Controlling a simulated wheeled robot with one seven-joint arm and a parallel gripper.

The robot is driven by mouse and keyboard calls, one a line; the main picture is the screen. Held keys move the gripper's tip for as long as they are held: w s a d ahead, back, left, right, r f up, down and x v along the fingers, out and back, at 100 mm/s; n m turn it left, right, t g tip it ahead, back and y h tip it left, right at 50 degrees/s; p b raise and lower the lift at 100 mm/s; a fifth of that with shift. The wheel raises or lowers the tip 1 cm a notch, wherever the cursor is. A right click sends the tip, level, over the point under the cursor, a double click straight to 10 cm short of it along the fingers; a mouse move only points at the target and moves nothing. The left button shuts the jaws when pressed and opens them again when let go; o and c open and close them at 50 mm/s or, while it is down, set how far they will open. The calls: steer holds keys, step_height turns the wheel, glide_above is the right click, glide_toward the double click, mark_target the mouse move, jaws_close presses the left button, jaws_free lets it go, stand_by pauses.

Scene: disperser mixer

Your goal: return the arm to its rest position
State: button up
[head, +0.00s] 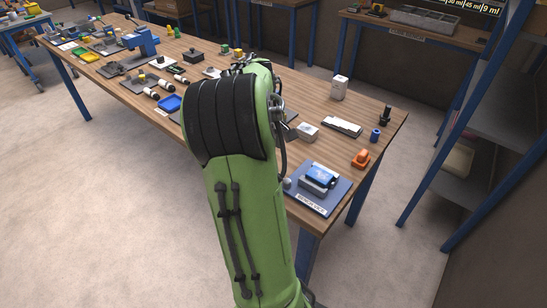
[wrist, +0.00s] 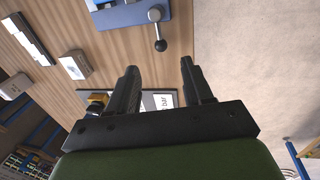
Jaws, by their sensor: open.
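My green arm (head: 240,190) rises from the bottom middle of the head view and bends over the near edge of the wooden table. It hides its own end, so the gripper does not show there. In the wrist view my gripper (wrist: 158,82) has its two dark fingers apart, with nothing between them. Beyond the fingers are the table surface, its edge and the pale floor.
Metal shelving (head: 480,135) stands at the right. Floor at the left is clear.

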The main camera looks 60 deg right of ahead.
steer(key=shift+w+a+r+p, duration=0.1)
steer(key=shift+a+r+p, duration=0.1)
steer(key=shift+r, duration=0.75)
steer(key=shift+a+r+p, duration=0.1)
steer(key=shift+a+r, duration=0.1)
steer(key=shift+r, duration=0.75)
